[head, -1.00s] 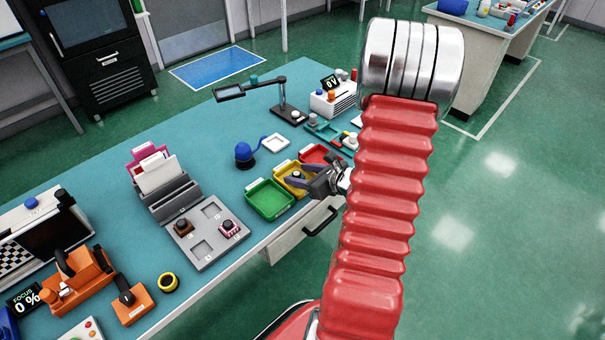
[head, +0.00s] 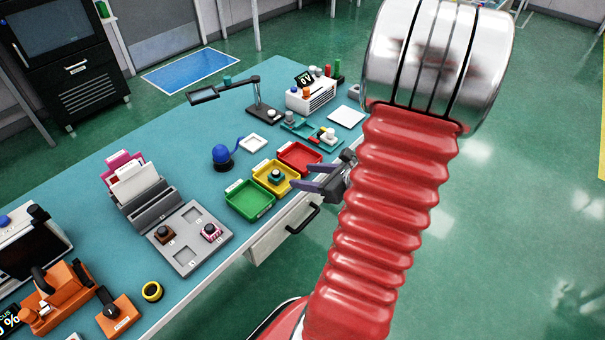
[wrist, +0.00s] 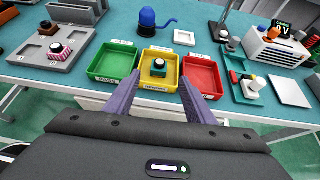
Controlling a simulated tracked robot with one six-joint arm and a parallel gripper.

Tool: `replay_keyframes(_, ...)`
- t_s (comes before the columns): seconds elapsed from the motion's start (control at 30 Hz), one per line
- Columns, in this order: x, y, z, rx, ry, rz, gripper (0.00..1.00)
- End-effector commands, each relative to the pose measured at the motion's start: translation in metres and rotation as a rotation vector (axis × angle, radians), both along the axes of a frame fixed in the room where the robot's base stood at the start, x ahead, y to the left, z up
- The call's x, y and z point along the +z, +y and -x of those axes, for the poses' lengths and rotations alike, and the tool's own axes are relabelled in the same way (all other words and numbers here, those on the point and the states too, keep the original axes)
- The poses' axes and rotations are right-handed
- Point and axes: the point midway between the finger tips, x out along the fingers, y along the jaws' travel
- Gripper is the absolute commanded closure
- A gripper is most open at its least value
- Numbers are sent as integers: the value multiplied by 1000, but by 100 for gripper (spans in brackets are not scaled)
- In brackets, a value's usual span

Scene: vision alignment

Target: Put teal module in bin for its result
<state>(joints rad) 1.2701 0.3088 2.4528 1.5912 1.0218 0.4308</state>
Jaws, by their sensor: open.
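The teal module (head: 275,176) sits inside the yellow bin (head: 290,170), and it also shows in the wrist view (wrist: 158,67). The green bin (head: 250,200) is on one side of the yellow bin and the red bin (head: 300,157) on the other. The green bin's front label appears to read PASS; the other labels are too small to read surely. My gripper (head: 298,186) is open and empty at the front of the bins, apart from the module. In the wrist view its two fingers (wrist: 156,97) point toward the yellow bin.
A grey tray (head: 187,258) holds a brown module (head: 162,235) and a pink module (head: 211,232). A blue rounded device (head: 222,156) stands behind the bins. A drawer handle (head: 303,219) juts from the bench front. Open floor lies to the right.

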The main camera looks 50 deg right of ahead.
Motion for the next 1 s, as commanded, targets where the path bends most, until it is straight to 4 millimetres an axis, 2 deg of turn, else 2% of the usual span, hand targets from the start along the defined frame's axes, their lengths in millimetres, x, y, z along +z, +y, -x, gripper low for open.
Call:
replay_keyframes(0.8,1,1,1,3,1,1,51)
replay_keyframes(0.93,6,11,-5,53,5,29,51)
replay_keyframes(1.0,12,25,-12,118,13,65,51)
